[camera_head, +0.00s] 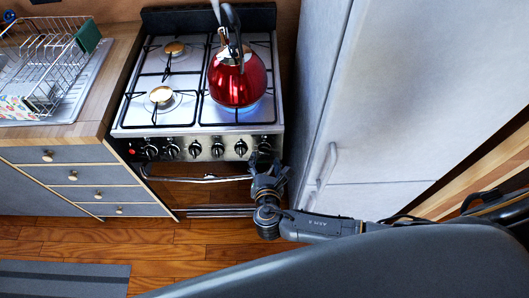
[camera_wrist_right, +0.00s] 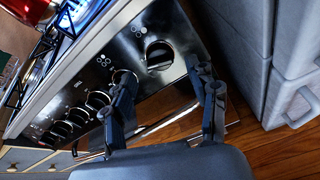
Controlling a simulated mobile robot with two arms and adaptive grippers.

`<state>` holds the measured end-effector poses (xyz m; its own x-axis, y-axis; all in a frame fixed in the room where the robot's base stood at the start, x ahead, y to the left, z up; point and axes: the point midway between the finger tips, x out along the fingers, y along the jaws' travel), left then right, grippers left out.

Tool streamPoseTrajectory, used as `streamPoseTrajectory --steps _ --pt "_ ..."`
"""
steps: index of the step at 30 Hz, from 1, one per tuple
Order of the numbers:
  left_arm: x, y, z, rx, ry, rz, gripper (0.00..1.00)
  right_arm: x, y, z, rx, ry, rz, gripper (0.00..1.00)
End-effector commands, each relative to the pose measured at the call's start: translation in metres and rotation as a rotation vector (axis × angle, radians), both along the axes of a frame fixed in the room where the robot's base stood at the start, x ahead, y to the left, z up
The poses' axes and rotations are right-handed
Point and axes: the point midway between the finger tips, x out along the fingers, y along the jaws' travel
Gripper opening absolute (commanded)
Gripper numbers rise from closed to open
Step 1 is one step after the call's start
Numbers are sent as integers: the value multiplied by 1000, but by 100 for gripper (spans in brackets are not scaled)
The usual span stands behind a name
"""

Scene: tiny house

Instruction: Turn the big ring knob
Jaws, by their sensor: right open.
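The stove (camera_head: 198,120) has a row of black knobs along its front panel. The rightmost knob (camera_head: 264,146) is just beyond my right gripper (camera_head: 266,168). In the right wrist view that knob (camera_wrist_right: 159,55) shows beyond the gap between the two fingers of my right gripper (camera_wrist_right: 165,92), which are apart and empty. A neighbouring knob (camera_wrist_right: 123,78) is partly hidden by the left finger. Burner marks sit beside the knobs, but I cannot tell from them which is the big ring knob. My left gripper is not in view.
A red kettle (camera_head: 237,80) stands on the right front burner, with a blue flame under it. The oven handle (camera_head: 195,179) runs below the knobs. A grey fridge (camera_head: 410,90) stands close on the right. A counter with a dish rack (camera_head: 45,60) is left.

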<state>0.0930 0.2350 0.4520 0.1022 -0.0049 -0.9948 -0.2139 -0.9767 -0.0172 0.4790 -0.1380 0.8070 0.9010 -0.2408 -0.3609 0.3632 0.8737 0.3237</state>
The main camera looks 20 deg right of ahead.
Motion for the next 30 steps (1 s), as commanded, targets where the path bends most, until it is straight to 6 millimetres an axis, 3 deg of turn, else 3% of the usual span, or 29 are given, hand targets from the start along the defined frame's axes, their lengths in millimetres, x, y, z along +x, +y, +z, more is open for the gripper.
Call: streamPoseTrajectory --steps 7,19,27,30 --pt "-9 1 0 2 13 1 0 32 -8 -12 1 0 0 58" --pt "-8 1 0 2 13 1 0 38 -10 -16 2 0 0 58" --pt "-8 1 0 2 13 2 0 38 -10 -16 2 0 0 6" --pt "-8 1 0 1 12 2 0 38 -10 -16 2 0 0 4"
